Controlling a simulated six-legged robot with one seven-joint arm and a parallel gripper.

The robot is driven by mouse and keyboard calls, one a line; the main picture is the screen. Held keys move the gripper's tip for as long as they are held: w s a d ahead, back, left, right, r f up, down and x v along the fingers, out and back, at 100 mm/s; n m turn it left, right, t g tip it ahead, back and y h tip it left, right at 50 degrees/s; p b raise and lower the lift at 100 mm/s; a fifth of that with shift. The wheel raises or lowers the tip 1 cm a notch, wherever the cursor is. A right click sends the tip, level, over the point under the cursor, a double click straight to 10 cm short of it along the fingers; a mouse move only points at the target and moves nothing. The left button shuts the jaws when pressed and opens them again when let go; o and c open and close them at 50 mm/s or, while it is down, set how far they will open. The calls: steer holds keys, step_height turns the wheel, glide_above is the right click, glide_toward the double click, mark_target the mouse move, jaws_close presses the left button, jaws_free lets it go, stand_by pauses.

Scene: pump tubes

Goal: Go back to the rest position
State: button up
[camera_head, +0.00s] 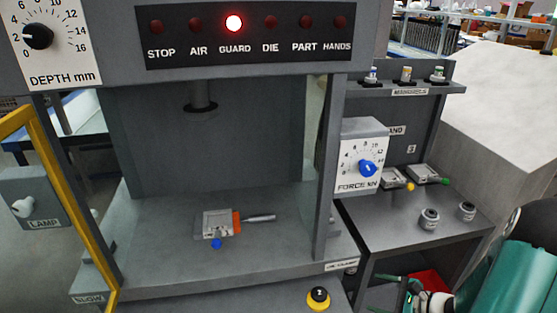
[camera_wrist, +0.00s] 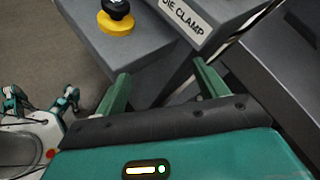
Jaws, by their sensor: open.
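My gripper (camera_wrist: 160,82) shows in the wrist view with its two green fingers spread apart and nothing held between them. Past the fingertips is the grey corner of the press bench, with the DIE CLAMP label (camera_wrist: 186,20) and a black knob on a yellow base (camera_wrist: 116,18). The same knob (camera_head: 318,298) shows at the front of the press in the head view. The fingers appear clear of the bench, though the exact gap cannot be told. In the head view the fingertips cannot be made out.
The press (camera_head: 220,130) has a small die block (camera_head: 217,223) on its bed, and its GUARD lamp (camera_head: 234,22) is lit red. A yellow-framed guard (camera_head: 45,150) stands at the left. A side bench (camera_head: 400,225) at the right holds several small parts.

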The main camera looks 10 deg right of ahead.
steer(key=s+a+r+n+g+h, duration=0.1)
steer(key=s+a+r+n+g, duration=0.15)
steer(key=a+r+n, duration=0.45)
steer(key=s+a+r+n+g+h, duration=0.1)
steer(key=s+a+r+n+g, duration=0.1)
steer(key=a+r+n+g, duration=0.4)
steer(key=s+a+r+n+t+h, duration=0.2)
steer(key=s+r+n+h, duration=0.1)
steer(key=r, duration=0.4)
steer(key=s+a+r+n+t+h, duration=0.2)
steer(key=s+a+r+n+h, duration=0.1)
steer(key=s+r, duration=0.3)
step_height(320, 180, up, 2)
steer(key=shift+s+n+t+h, duration=0.35)
steer(key=shift+n+h, duration=0.25)
steer(key=shift+n, duration=0.2)
